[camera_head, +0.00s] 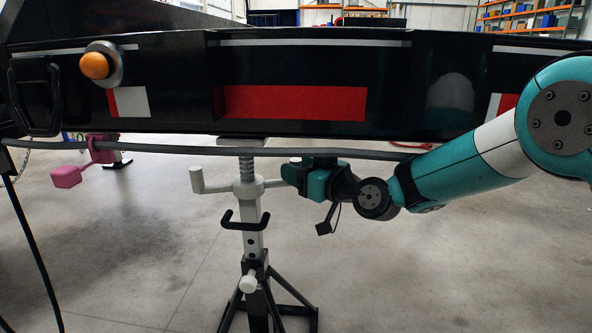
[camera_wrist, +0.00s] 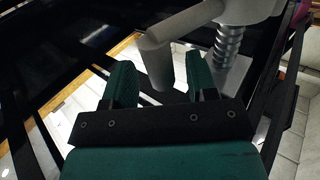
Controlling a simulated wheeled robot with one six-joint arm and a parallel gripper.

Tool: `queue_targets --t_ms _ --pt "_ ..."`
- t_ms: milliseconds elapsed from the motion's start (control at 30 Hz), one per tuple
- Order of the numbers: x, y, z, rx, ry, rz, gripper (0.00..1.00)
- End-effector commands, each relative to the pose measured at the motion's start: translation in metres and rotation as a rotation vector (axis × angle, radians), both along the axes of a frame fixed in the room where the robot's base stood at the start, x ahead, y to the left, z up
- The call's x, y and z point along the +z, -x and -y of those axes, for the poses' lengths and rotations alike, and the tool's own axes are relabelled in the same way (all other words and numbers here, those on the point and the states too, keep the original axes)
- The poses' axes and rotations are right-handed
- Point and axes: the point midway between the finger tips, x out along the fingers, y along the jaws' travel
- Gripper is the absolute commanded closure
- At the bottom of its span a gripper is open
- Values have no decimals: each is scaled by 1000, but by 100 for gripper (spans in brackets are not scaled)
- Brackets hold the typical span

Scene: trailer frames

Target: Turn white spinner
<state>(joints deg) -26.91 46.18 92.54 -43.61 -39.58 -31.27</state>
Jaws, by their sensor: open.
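The white spinner (camera_head: 215,186) is a crossbar with an upright knob at its left end, on the threaded post of a support stand. Its right end runs to my gripper (camera_head: 289,172), which hides that end in the head view. In the wrist view the spinner's pale knob (camera_wrist: 158,66) shows between the two teal fingers of my gripper (camera_wrist: 159,62). The fingers are open, with a gap to the knob visible at least on the left. I cannot tell whether the right finger touches it.
The black trailer frame (camera_head: 390,90) with red and white markings passes just above my gripper. A grey cable or bar (camera_head: 180,150) runs below it. The stand has a black handle (camera_head: 245,221) and spread legs (camera_head: 265,300). A pink part (camera_head: 67,177) hangs at left. Floor around is clear.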

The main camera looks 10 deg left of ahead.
Motion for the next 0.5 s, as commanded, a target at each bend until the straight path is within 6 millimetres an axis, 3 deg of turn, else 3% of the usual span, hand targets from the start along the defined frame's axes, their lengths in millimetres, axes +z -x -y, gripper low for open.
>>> queue_targets --t_ms 133,433,500 --pt "-1 -5 -9 1 0 0 48" --pt "0 -6 -10 0 0 -2 48" --pt "0 -6 -10 0 0 -1 64"
